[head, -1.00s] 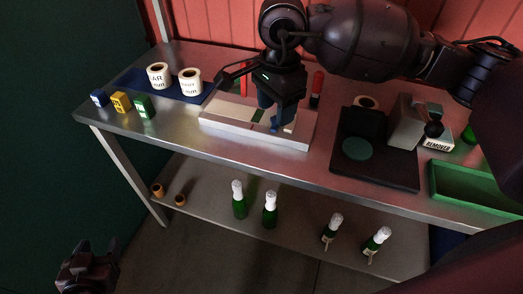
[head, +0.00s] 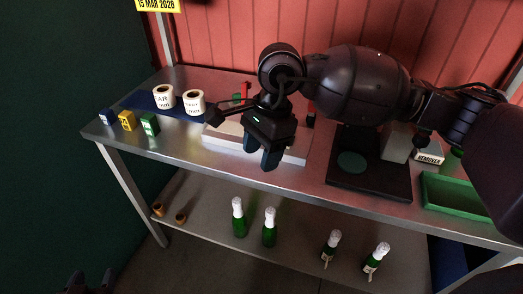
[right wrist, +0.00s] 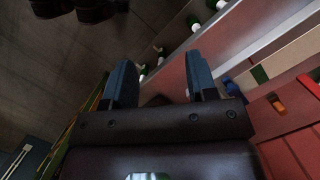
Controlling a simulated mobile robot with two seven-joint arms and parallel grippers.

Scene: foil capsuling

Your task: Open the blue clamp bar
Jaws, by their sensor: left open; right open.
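The white fixture (head: 222,134) lies on the steel table, partly hidden behind my right arm in the head view. I cannot make out the blue clamp bar there. In the right wrist view, the fixture (right wrist: 285,58) is at the right, with a small blue part (right wrist: 231,87) at its near edge that may belong to the clamp bar. My right gripper (head: 261,160) is open and empty, fingers down, in front of the fixture; its spread fingers also show in the right wrist view (right wrist: 161,80). My left gripper (head: 90,283) barely shows at the bottom left, away from the table.
Two label rolls (head: 163,97) and blue, yellow and green boxes (head: 127,120) stand at the left. A black stand (head: 372,183) and green tray (head: 455,196) are at the right. Several green bottles (head: 269,227) stand on the lower shelf (head: 208,207).

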